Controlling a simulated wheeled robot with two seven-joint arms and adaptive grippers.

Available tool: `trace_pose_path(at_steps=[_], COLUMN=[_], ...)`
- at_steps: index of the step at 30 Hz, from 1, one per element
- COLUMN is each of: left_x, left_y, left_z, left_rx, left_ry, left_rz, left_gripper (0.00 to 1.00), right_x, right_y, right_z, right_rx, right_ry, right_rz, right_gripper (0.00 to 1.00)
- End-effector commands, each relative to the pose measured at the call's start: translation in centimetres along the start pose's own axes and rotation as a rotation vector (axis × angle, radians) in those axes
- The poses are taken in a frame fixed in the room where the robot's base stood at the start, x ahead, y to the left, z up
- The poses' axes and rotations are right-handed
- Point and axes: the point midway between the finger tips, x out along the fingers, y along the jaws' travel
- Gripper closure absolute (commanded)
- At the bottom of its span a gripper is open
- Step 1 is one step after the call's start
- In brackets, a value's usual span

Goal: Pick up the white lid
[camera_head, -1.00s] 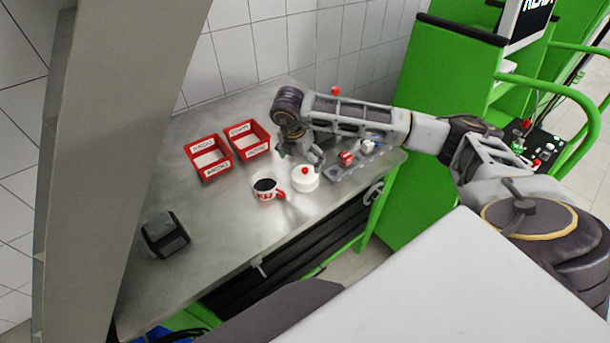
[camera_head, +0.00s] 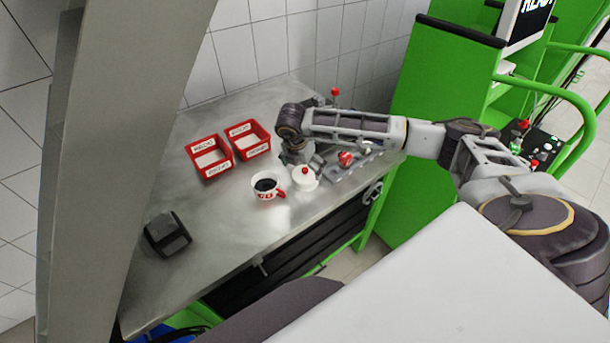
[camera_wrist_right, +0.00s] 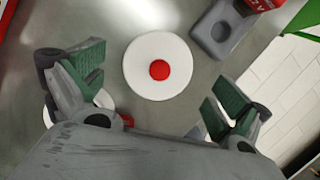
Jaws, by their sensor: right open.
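The white lid (camera_head: 304,179) is round with a red knob and sits on the metal table, right of a cup. In the right wrist view the lid (camera_wrist_right: 145,80) is seen from above, beyond and between my fingers. My right gripper (camera_head: 300,158) is above and just behind the lid in the head view. In the wrist view this gripper (camera_wrist_right: 155,85) has its green-padded fingers wide apart, with nothing between them. I cannot tell whether the lid rests on a container. My left gripper is not in view.
A white and red cup (camera_head: 267,188) with dark content stands close left of the lid. Two red bins (camera_head: 210,172) stand behind. A grey fixture (camera_wrist_right: 221,32) lies to the right. A dark block (camera_head: 167,233) sits front left. The table's left middle is clear.

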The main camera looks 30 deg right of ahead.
Motion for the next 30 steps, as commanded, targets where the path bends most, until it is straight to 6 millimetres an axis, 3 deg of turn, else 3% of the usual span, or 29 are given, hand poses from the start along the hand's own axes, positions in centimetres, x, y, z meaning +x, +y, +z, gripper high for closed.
trace_pose_path(at_steps=[10, 25, 30], left_x=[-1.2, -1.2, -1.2], left_y=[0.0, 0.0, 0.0], left_z=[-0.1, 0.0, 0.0], left_rx=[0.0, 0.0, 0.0], left_ry=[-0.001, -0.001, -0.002], left_rz=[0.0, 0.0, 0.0], left_gripper=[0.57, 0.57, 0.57], right_x=[3.0, 3.3, 3.3], right_y=[0.0, 0.0, 0.0], right_z=[0.0, 0.0, 0.0], right_rx=[0.001, 0.0, 0.0], right_ry=[0.0, 0.0, 0.0], right_rz=[-0.001, 0.0, 0.0], right_gripper=[0.0, 0.0, 0.19])
